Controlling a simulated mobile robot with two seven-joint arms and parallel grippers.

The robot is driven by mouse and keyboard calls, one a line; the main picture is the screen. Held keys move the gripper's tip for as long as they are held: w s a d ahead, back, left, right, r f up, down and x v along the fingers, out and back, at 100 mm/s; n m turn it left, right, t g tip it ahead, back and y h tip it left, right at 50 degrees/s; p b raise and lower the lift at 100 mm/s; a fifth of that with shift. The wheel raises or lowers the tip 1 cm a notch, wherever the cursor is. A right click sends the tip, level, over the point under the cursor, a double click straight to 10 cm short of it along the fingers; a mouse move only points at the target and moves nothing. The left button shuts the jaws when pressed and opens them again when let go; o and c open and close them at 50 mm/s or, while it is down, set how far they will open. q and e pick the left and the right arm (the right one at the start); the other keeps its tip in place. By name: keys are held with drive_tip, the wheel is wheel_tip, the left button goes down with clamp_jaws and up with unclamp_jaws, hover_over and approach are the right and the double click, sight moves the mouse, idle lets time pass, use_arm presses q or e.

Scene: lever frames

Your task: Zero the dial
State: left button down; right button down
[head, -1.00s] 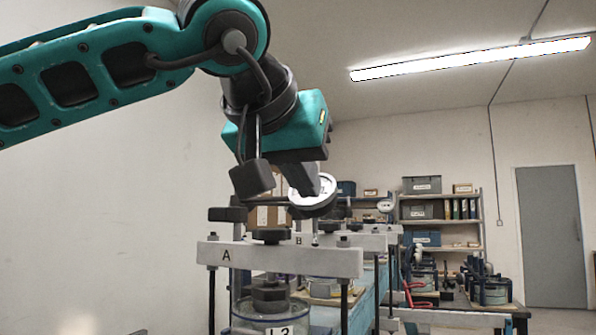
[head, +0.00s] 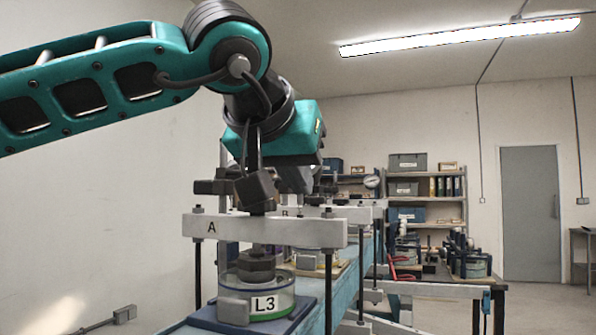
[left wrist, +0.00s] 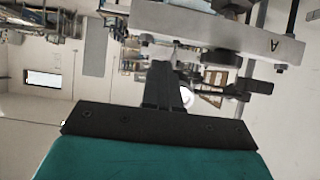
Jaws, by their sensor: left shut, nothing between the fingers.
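My left gripper (head: 274,188) hangs from the upper left over the white crossbeam marked A (head: 265,230), fingers pointing down. Its fingers (left wrist: 160,85) are together in the left wrist view, with nothing between them. In that view a white round dial face (left wrist: 187,97) shows partly behind the fingers. I cannot tell whether they touch it. In the head view the near dial is hidden behind my gripper. My right gripper is in neither view.
Under crossbeam A stands a clear cell labelled L3 (head: 263,305) with a dark cap. More frames and beams line the bench (head: 345,285) behind it. Shelves (head: 425,200) and a grey door (head: 530,215) are at the back. A bare wall is at the left.

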use_arm(q)
drive_tip(key=shift+a+r, duration=0.1)
drive_tip(key=shift+r, duration=0.3)
drive_tip(key=shift+a, duration=0.15)
drive_tip(key=shift+w+a+r+p, duration=0.1)
drive_tip(key=shift+w+a+p, duration=0.2)
drive_tip(key=shift+a+p, duration=0.4)
drive_tip(key=shift+w+a+r+p, duration=0.1)
drive_tip(key=shift+w+a+p, duration=0.25)
drive_tip(key=shift+a, duration=0.5)
drive_tip(key=shift+w+a, duration=0.1)
drive_tip(key=shift+a, duration=0.15)
drive_tip(key=shift+f, duration=0.15)
drive_tip(key=p+v, duration=0.2)
drive_tip(key=v, duration=0.3)
drive_tip(key=shift+a+r, duration=0.2)
drive_tip(key=shift+r, duration=0.2)
